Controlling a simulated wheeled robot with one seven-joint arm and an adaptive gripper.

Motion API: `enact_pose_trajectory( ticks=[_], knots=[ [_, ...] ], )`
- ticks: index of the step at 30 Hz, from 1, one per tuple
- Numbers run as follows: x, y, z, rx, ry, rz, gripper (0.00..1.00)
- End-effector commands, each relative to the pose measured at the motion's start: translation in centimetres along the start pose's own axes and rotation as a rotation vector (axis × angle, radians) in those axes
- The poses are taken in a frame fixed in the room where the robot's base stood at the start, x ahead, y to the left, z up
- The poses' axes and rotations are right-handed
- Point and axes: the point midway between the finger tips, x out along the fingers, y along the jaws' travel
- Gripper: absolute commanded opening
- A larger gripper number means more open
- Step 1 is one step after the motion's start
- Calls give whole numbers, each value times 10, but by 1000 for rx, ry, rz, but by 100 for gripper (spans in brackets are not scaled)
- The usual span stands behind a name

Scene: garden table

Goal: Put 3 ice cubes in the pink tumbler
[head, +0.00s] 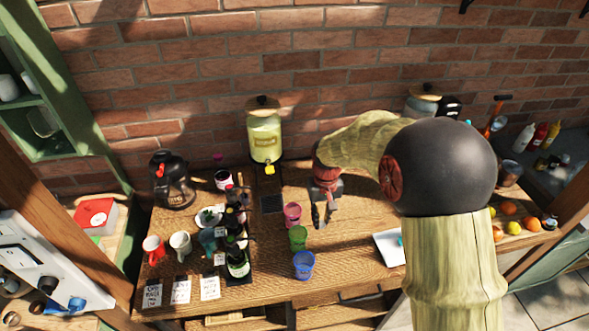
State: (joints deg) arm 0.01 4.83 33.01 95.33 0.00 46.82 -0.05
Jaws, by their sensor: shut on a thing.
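The pink tumbler (292,215) stands upright on the wooden table, at the back of a short row with a green tumbler (298,238) and a blue tumbler (304,264). My gripper (324,222) is just right of the pink tumbler, pointing down and apart from it in the picture. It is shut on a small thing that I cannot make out. A grey container (338,187) sits partly hidden behind my gripper. I cannot make out any ice cubes. The inside of the pink tumbler is too small to read.
Dark bottles (238,262), mugs (180,243) and label cards (180,291) crowd the left. A drink dispenser (264,135) stands at the back. A white tray (390,247) and fruit (508,208) lie to the right. The table right of the tumblers is mostly clear.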

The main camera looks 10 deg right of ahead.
Motion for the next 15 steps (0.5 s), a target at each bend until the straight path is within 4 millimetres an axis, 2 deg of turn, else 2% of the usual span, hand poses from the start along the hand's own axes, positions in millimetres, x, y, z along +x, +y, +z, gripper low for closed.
enact_pose_trajectory(
  ticks=[1, 6, 15],
  knots=[
    [-18, 0, 3, 0, -1, 0, 7],
    [-37, 0, 13, -1, -3, 0, 7],
    [-54, 0, 25, -3, -2, 0, 7]
  ],
)
